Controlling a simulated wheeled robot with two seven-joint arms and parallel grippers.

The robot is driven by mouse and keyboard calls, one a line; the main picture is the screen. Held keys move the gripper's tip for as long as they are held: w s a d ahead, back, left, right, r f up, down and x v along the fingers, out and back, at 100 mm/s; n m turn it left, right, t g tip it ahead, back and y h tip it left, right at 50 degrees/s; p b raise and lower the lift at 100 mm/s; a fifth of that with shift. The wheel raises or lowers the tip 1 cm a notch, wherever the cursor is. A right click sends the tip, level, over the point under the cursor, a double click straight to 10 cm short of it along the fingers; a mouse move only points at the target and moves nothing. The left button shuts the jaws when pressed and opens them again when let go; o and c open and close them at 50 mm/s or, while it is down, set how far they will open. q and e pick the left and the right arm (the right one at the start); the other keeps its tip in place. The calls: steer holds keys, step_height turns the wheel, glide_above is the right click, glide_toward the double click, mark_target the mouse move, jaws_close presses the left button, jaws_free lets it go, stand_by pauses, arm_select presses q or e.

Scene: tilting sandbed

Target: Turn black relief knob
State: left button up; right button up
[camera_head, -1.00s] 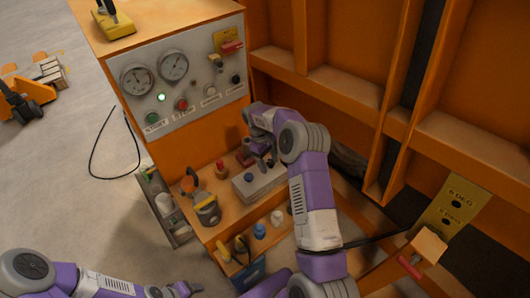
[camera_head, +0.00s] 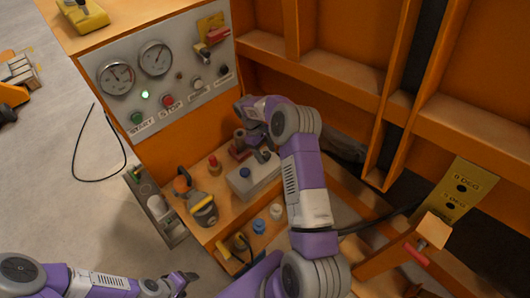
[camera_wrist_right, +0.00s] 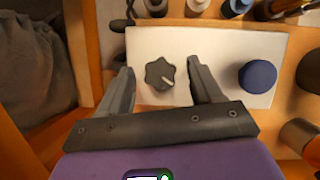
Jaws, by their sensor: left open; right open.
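The black knob (camera_wrist_right: 160,74) is lobed with a pale pointer mark and sits on a light grey block (camera_wrist_right: 225,50), left of a round blue knob (camera_wrist_right: 257,76). In the right wrist view my right gripper (camera_wrist_right: 160,66) is open, with one finger on each side of the black knob. I cannot tell if the fingers touch it. In the head view the block (camera_head: 256,182) and blue knob (camera_head: 244,173) show below my right gripper (camera_head: 264,153), and the black knob is largely hidden there. My left gripper (camera_head: 186,281) is open and empty at the bottom.
A grey panel (camera_head: 190,92) with gauges, buttons and a lit green lamp (camera_head: 145,95) stands behind the block. An orange ribbed wall (camera_head: 340,90) bounds the right side.

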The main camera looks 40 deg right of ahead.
steer(key=c, duration=1.1)
steer(key=shift+o, duration=0.2)
steer(key=shift+m, duration=0.4)
steer(key=shift+d+m+y+p, duration=0.1)
steer(key=shift+m+y+p, duration=0.3)
steer(key=shift+m, duration=0.6)
steer(key=shift+d+m+y, duration=0.1)
steer(key=shift+m+y, duration=0.7)
steer(key=shift+m, duration=1)
steer(key=o, duration=1.1)
steer(key=shift+c, duration=0.2)
